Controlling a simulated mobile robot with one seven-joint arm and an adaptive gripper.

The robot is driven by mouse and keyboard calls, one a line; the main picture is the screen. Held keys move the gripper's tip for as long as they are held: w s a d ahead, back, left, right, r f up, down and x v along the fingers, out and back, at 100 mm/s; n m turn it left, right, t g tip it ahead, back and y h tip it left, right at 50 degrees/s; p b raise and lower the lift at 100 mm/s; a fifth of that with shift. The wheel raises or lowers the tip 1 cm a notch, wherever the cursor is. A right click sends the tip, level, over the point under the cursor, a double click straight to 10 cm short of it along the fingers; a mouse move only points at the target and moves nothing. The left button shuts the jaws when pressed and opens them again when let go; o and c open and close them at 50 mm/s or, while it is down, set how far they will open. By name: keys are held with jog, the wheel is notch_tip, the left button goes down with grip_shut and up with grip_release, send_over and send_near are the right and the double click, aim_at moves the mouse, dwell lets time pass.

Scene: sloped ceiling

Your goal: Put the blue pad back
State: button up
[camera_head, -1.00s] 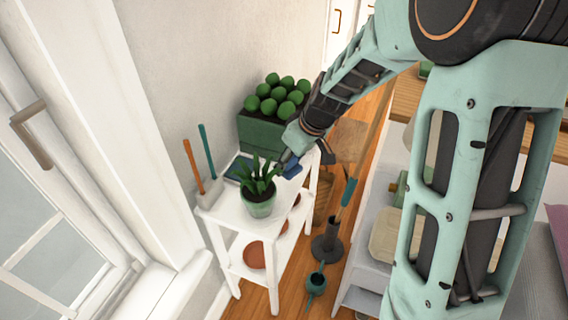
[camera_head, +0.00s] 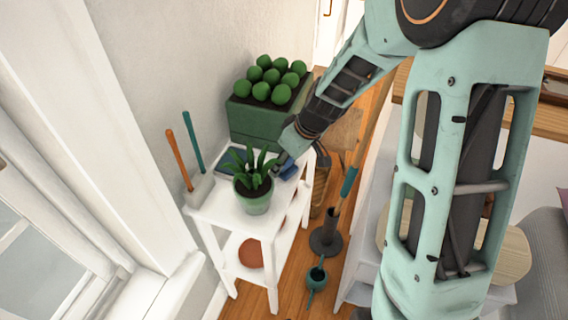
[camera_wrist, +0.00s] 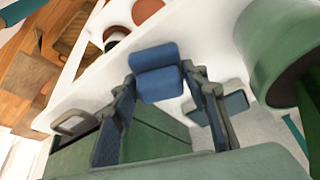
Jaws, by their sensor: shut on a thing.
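The blue pad (camera_wrist: 157,72) is a small padded block with two rounded lobes. It sits between the fingertips of my gripper (camera_wrist: 164,80) in the wrist view, and the fingers are closed on its sides. In the head view the pad (camera_head: 289,173) shows just below my gripper (camera_head: 284,163), over the right side of the white shelf's top (camera_head: 220,207). I cannot tell whether the pad touches the top. Another flat blue piece (camera_head: 227,160) lies at the back of the top, partly hidden by a potted plant.
The potted plant (camera_head: 254,201) stands close left of my gripper. A green planter with round plants (camera_head: 258,121) stands behind. Two upright handles, orange (camera_head: 178,160) and teal (camera_head: 193,142), rise at the left. A dark stand (camera_head: 326,240) and watering can (camera_head: 316,278) stand on the floor at right.

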jog(key=shift+f, duration=0.1)
jog(key=o, duration=0.6)
jog(key=shift+c, duration=0.2)
jog(key=o, duration=0.5)
jog(key=shift+c, duration=0.2)
jog(key=shift+d+r, duration=0.1)
jog(key=shift+r, duration=0.35)
jog(key=p+v, duration=0.1)
jog(key=v, duration=1)
jog(key=shift+s+r+p, duration=0.15)
jog(key=shift+p, duration=0.2)
